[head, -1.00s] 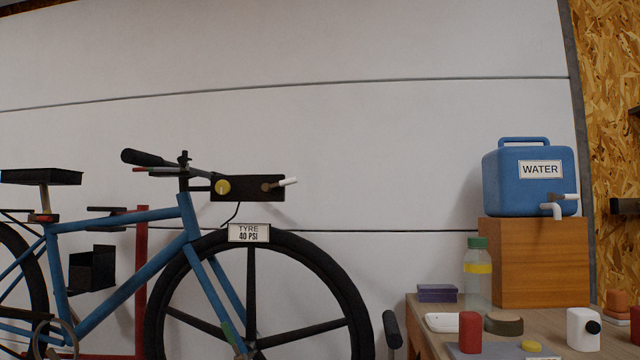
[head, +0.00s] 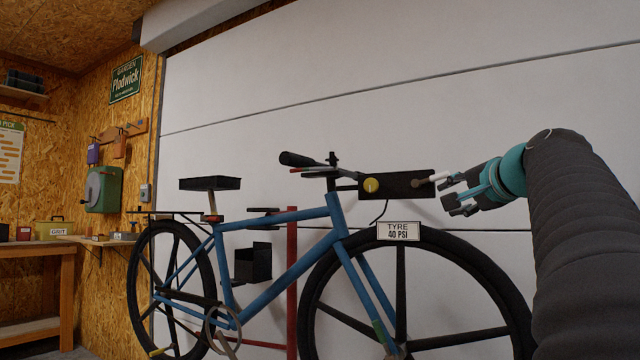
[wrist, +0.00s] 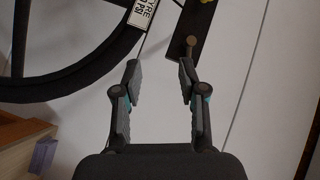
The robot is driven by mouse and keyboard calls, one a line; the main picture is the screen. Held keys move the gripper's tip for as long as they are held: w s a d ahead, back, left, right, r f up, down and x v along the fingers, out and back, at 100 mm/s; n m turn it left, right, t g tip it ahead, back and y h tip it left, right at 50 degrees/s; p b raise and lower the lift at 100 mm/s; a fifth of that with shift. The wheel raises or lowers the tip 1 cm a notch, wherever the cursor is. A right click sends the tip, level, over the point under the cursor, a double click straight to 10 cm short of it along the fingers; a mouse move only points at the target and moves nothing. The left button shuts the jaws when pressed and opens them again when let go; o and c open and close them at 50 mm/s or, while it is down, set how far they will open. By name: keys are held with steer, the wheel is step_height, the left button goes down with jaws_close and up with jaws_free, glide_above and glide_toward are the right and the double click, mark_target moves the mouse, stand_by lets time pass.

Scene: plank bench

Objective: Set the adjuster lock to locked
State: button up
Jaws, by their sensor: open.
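A black box (head: 397,185) sits at the front of the bicycle's handlebar, with a round yellow knob (head: 371,185) on its left. At its right end is a small lever (head: 439,177) with a brown pivot and pale handle, pointing right and slightly up; it looks like the adjuster lock. No lock marking is readable. My gripper (head: 452,196) is open and empty just right of the box, its fingers close to the lever's end. In the wrist view, the brown pivot (wrist: 192,42) lies just beyond the right fingertip of my gripper (wrist: 160,78); the handle is mostly hidden there.
The blue bicycle (head: 283,217) stands before a white panelled wall (head: 300,110). A "TYRE 40 PSI" sign (head: 398,231) hangs below the box, above the front wheel (head: 401,285). A wooden bench (head: 38,248) stands far left. In the wrist view, wooden furniture (wrist: 22,145) shows lower left.

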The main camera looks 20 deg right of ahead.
steer(key=m+t, duration=0.1)
glide_toward(448, 174)
steer(key=s+a, duration=0.1)
steer(key=s, duration=0.1)
steer(key=h, duration=0.1)
steer(key=shift+t, duration=0.3)
steer(key=w+d+p, duration=0.1)
steer(key=w, duration=0.3)
steer(key=w+p, duration=0.1)
steer(key=w, duration=0.3)
steer(key=w+d+p, duration=0.1)
steer(key=w, duration=0.4)
steer(key=shift+d+f, duration=0.3)
jaws_close()
